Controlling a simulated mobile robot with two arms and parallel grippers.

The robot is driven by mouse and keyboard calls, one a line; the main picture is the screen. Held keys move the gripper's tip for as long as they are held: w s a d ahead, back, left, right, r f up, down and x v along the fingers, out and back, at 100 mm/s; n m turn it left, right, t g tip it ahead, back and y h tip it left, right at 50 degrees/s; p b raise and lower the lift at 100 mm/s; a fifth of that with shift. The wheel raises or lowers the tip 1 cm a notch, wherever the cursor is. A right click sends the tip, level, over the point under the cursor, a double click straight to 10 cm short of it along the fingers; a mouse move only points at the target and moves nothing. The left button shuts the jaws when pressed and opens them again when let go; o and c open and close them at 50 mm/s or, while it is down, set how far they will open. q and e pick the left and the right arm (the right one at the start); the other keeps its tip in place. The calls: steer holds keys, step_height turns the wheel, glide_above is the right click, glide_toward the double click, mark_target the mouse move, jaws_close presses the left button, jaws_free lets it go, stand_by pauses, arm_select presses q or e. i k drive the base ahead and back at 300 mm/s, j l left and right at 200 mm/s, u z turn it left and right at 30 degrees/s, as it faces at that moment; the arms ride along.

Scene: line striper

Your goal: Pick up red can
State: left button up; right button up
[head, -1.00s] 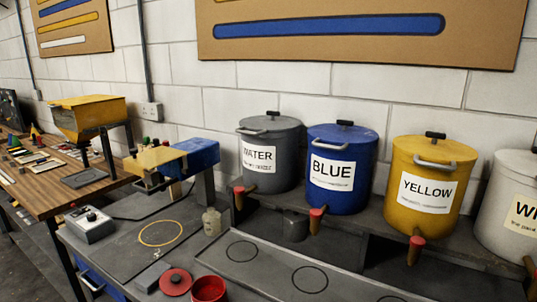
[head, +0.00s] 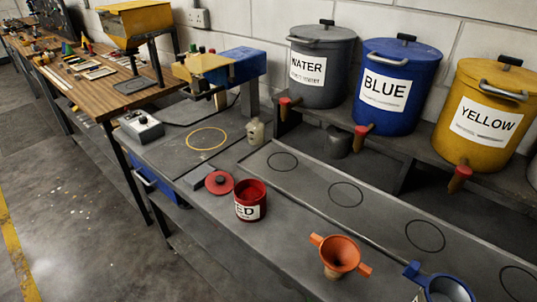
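The red can (head: 250,203) stands upright and open-topped on the grey bench in the head view, with a white label ending in "ED" on its front. Its inside looks red. A red lid (head: 219,183) with a dark knob lies on the bench just left of and behind the can, apart from it. Neither of my grippers shows in the view.
An orange funnel (head: 339,255) and a blue container (head: 440,289) stand to the can's right. Grey (head: 319,68), blue (head: 397,87) and yellow (head: 488,117) tanks with taps sit on a raised shelf behind. A small bottle (head: 255,131) and control box (head: 146,126) stand farther back.

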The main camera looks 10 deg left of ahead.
mark_target(249, 195)
steer(key=z, duration=1.2)
steer(key=u, duration=1.65)
steer(key=k+j+z, duration=0.1)
steer(key=j, duration=0.3)
steer(key=k+j+z, duration=0.1)
steer(key=j, duration=0.3)
steer(key=k+j+z, duration=0.15)
steer(key=j, duration=0.2)
steer(key=i, duration=0.05)
